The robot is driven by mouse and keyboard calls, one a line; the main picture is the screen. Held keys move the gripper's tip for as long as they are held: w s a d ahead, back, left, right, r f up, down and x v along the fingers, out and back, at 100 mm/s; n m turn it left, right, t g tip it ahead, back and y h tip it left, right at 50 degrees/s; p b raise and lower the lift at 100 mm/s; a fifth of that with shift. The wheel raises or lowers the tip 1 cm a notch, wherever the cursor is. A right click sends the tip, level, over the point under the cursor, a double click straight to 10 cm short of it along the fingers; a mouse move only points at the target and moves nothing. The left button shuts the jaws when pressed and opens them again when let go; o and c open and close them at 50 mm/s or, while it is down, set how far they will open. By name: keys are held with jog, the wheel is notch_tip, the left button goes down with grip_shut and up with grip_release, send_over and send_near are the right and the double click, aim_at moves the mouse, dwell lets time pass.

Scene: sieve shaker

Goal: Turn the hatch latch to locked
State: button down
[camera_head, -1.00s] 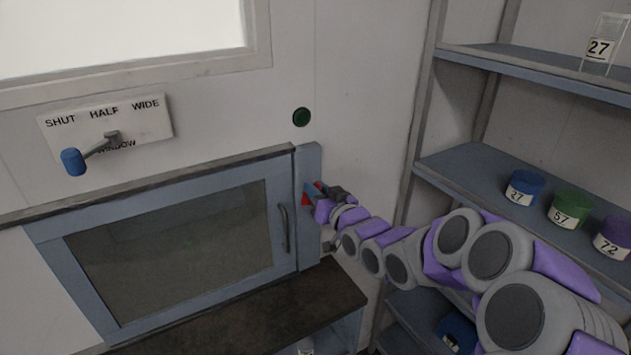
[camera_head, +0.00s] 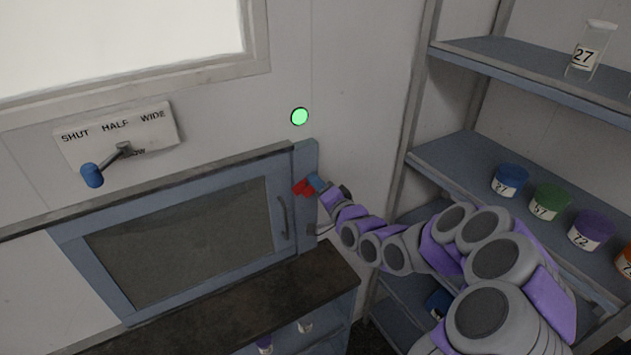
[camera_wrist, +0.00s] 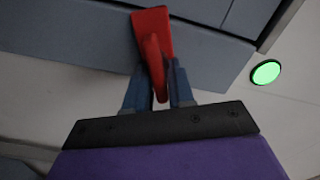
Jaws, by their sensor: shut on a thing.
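The hatch (camera_head: 185,238) is a blue-grey framed window with a dark pane and a bar handle (camera_head: 282,216) at its right side. The red latch (camera_head: 303,187) sits on the frame strip to the right of the handle. In the wrist view the latch (camera_wrist: 152,30) has a red plate and a red lever between the fingers. My gripper (camera_wrist: 163,85) is shut on this lever with its blue fingers. My gripper also shows in the head view (camera_head: 315,184), coming from the right. The fingers partly cover the latch there.
A round lamp (camera_head: 299,117) above the latch glows green. A window lever (camera_head: 92,175) with a SHUT, HALF, WIDE plate is at the left. Shelves (camera_head: 470,165) with labelled jars stand at the right, close to my arm. A dark counter (camera_head: 250,300) lies below the hatch.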

jog(key=m, duration=0.4)
jog(key=shift+w+d+f+m, duration=0.1)
jog(key=shift+d+f+m, duration=0.1)
jog(key=shift+f+m, duration=0.2)
dwell(0.4)
jog(key=c, duration=1.4)
grip_release()
jog(key=shift+o, duration=1.2)
jog(key=shift+w+d+f, duration=0.15)
jog(key=shift+d, duration=0.1)
jog(key=shift+s+d+b, duration=0.1)
jog(key=shift+s+b, duration=0.3)
jog(key=shift+s, duration=0.1)
jog(key=b+v, duration=1.5)
jog(key=v, duration=0.1)
jog(key=shift+d, duration=0.35)
